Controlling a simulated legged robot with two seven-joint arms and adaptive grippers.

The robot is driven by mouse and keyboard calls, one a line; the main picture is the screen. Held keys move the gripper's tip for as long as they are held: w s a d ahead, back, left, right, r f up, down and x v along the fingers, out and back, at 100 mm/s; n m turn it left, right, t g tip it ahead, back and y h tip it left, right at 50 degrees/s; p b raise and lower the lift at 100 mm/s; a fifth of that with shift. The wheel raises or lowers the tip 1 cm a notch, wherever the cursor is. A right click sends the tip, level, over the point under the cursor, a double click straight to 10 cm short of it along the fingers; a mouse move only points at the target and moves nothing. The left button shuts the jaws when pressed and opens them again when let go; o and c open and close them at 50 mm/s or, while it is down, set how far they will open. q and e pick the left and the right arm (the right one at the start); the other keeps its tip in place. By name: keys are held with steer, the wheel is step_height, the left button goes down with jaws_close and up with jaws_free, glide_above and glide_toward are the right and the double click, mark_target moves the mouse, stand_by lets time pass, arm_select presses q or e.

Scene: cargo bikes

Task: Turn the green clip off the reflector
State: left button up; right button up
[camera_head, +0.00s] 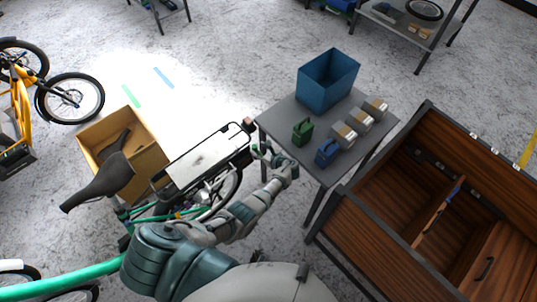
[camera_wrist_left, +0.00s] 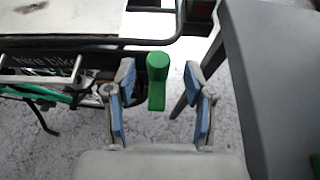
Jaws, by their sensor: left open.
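The green clip (camera_wrist_left: 157,80) hangs upright between the open fingers of my left gripper (camera_wrist_left: 161,98) in the left wrist view, with a visible gap on both sides. In the head view my left gripper (camera_head: 263,153) is at the rear end of the bike's rack, beside the table. A reddish reflector (camera_head: 248,124) shows at the rack's end. In the wrist view a dark block at the top edge may be the same reflector; how the clip meets it cannot be made out. My right gripper is not in view.
The bike rack (camera_head: 205,160) lies left of the gripper. Close on the right is a grey table (camera_head: 282,117) with a blue bin (camera_head: 328,80), a green can (camera_head: 302,132), a blue can (camera_head: 327,152) and several small boxes. A wooden cargo box (camera_head: 345,228) stands further right.

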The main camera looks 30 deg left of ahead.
arm_select(q)
steer(key=v, duration=0.8)
steer(key=shift+w+a, duration=0.1)
steer(key=shift+w, duration=0.05)
